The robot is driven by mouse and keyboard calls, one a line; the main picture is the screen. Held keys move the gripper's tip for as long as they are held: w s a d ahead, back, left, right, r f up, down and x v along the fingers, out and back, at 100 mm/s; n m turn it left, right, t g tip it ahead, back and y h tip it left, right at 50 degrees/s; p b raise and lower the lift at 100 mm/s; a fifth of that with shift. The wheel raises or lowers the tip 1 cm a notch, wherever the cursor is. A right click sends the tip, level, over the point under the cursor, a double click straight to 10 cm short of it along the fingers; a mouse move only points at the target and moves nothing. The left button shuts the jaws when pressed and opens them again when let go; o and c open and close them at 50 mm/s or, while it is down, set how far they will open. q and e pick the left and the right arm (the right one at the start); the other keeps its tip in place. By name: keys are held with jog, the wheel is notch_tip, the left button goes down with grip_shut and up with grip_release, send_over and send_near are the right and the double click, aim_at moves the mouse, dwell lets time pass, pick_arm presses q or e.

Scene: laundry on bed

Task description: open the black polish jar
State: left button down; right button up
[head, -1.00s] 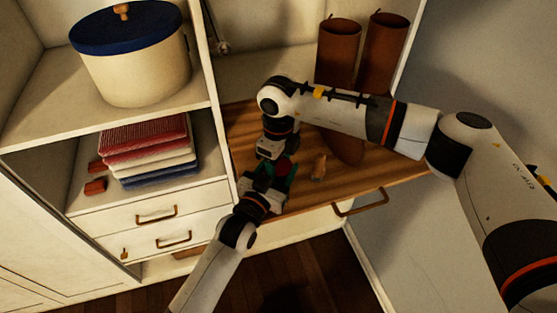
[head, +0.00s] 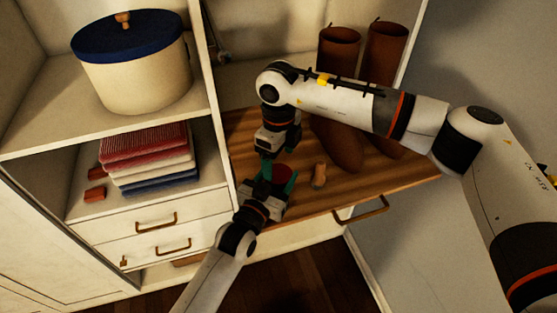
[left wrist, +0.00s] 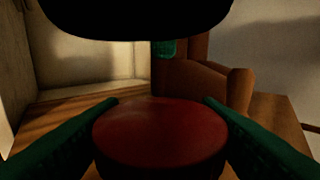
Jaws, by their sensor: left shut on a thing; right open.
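A small round jar with a dark red top (head: 282,174) is upright between the green fingers of my left gripper (head: 276,186), over the front of the wooden shelf. The left wrist view shows the jar's red top (left wrist: 160,132) close up, with a finger on each side. My right gripper (head: 267,164) is open, just above and to the left of the jar, its green fingers pointing down. A large black shape (left wrist: 135,18) hangs over the jar in the left wrist view; I cannot tell what it is. No black jar can be made out.
A small wooden object (head: 319,176) stands on the wooden shelf (head: 345,190), right of the jar. Tall brown boots (head: 340,52) stand behind my right arm. Folded cloths (head: 150,155) and a blue-lidded round box (head: 135,65) are in the cabinet at left.

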pick_arm(q)
jog(key=shift+c, duration=1.9)
grip_release()
